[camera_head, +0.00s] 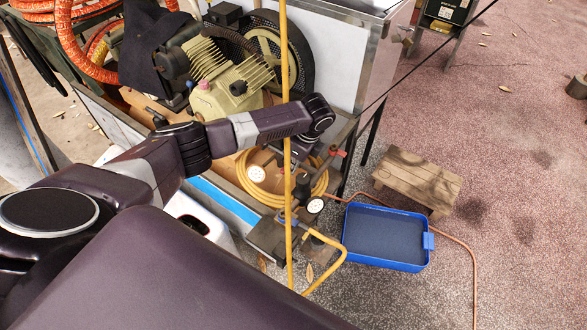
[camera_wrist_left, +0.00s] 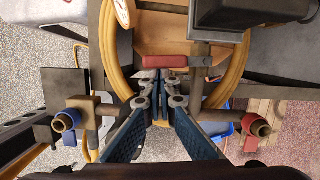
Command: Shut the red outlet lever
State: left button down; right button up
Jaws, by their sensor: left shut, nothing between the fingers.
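In the left wrist view a red lever bar (camera_wrist_left: 163,62) lies crosswise just beyond my left gripper (camera_wrist_left: 160,92). The blue-padded fingers meet at their tips, shut and empty; I cannot tell whether they touch the bar. A second red handle (camera_wrist_left: 250,143) sits on a brass fitting at the right, and a blue handle (camera_wrist_left: 68,138) on a fitting at the left. I cannot tell which red one is the outlet lever. In the head view a red handle (camera_head: 337,152) shows below my left wrist; the fingers are hard to make out there. My right gripper is not in view.
The compressor (camera_head: 235,85) with its black-rimmed wheel stands behind my arm. A yellow hose (camera_head: 289,50) runs upright in front of it. A blue tray (camera_head: 429,243) and a wooden stool (camera_head: 418,178) stand on the floor at right, where open floor lies beyond.

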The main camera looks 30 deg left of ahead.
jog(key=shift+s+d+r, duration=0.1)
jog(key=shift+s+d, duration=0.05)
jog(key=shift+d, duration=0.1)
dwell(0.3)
